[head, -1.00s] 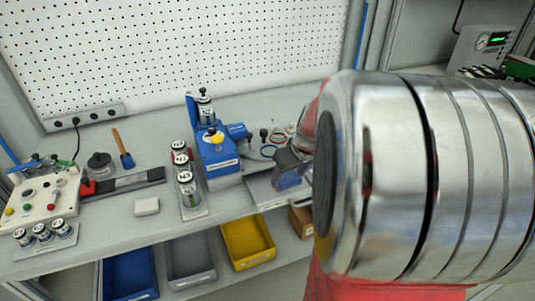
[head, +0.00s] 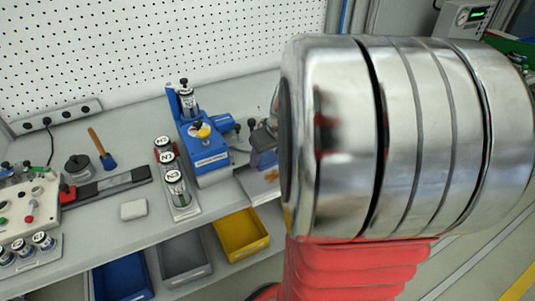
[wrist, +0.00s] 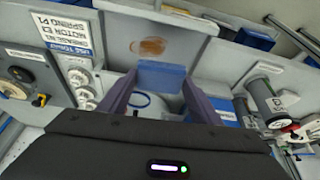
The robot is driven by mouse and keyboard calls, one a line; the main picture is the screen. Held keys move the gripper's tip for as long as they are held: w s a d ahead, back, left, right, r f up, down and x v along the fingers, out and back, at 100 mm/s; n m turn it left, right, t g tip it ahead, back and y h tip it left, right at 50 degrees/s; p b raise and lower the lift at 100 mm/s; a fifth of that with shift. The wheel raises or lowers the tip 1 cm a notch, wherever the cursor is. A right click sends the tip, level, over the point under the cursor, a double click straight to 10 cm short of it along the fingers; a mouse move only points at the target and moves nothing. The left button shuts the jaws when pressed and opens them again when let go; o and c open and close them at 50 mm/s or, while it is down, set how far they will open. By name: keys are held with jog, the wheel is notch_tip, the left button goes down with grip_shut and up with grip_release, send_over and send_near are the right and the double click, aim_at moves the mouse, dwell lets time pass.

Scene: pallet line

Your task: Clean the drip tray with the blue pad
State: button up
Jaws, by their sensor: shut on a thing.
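The drip tray (wrist: 190,36) is a pale grey plate at the top of the wrist view, with an orange-brown stain (wrist: 150,47) on it. The tray (head: 247,180) also shows in the head view, right of the blue machine, partly hidden by my arm. My gripper (wrist: 160,88) is shut on the blue pad (wrist: 161,74), held between its two fingers. In the wrist view the pad appears just below the stain. Whether it touches the tray cannot be told. In the head view my large silver arm link hides much of my gripper.
The blue machine (head: 207,155) stands left of the tray, with a row of labelled canisters (head: 174,182) beside it. A white block (head: 134,209), a brush (head: 103,148) and a control box (head: 28,205) are further left. Yellow (head: 241,236), grey (head: 184,258) and blue bins sit below the bench.

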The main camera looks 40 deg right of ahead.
jog(key=shift+f, duration=2.8)
jog(key=shift+f, duration=0.95)
jog(key=shift+s+d+r, duration=0.1)
jog(key=shift+s+d, duration=0.2)
jog(key=shift+d, duration=0.65)
jog(key=shift+s+d, duration=0.3)
jog(key=shift+d, duration=0.6)
jog(key=shift+d, duration=0.1)
